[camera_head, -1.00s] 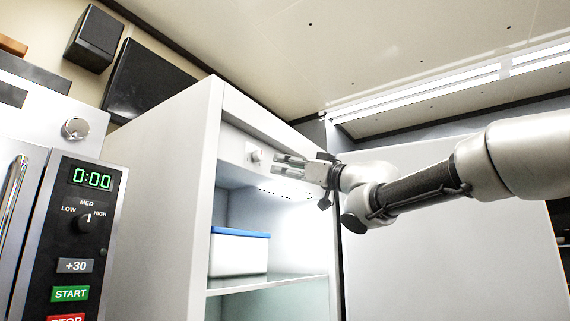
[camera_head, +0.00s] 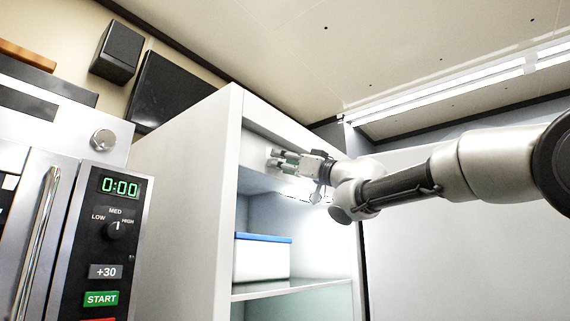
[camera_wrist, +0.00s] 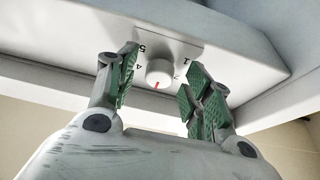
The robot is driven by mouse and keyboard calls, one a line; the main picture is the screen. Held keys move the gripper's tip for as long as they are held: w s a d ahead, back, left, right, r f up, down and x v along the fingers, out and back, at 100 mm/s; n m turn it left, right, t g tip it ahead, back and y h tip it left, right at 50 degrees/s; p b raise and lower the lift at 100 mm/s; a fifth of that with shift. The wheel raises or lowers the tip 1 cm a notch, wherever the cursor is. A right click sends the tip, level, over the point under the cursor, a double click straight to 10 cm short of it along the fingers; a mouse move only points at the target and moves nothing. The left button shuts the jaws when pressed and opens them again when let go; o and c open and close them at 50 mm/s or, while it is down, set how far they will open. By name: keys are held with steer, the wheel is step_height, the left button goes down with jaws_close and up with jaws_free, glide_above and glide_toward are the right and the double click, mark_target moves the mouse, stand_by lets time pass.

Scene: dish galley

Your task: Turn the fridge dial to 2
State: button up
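The fridge dial (camera_wrist: 159,72) is a round white knob with a red mark, on a plate under the fridge's top panel. In the wrist view the red mark points toward the picture's bottom, away from the plate. Digits 5 and 4 show left of the knob; 1 and a partly visible digit, likely 2, show to its right. My gripper (camera_wrist: 160,85) is open, its green-padded fingers on either side of the knob with gaps showing. In the head view my gripper (camera_head: 281,160) is at the dial's place and largely hides it.
The fridge (camera_head: 185,185) stands open, with a blue-lidded white box (camera_head: 262,260) on its shelf (camera_head: 290,289). A microwave (camera_head: 75,240) reading 0:00 stands at the left. The fridge's top panel (camera_wrist: 200,25) lies close to my fingers.

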steer(key=c, duration=1)
steer(key=shift+n, duration=0.5)
steer(key=n+g, duration=0.2)
steer(key=n, duration=0.3)
steer(key=n+g+y, duration=0.1)
steer(key=n+g, duration=0.2)
steer(key=n, duration=0.2)
steer(key=n+g, duration=0.2)
steer(key=n, duration=0.3)
steer(key=shift+w+d+r+y, duration=0.2)
steer(key=shift+w+d+y, duration=0.1)
steer(key=shift+w+y, duration=0.1)
steer(key=shift+g, duration=0.3)
steer(key=shift+s, duration=0.1)
steer(key=o, duration=1.1)
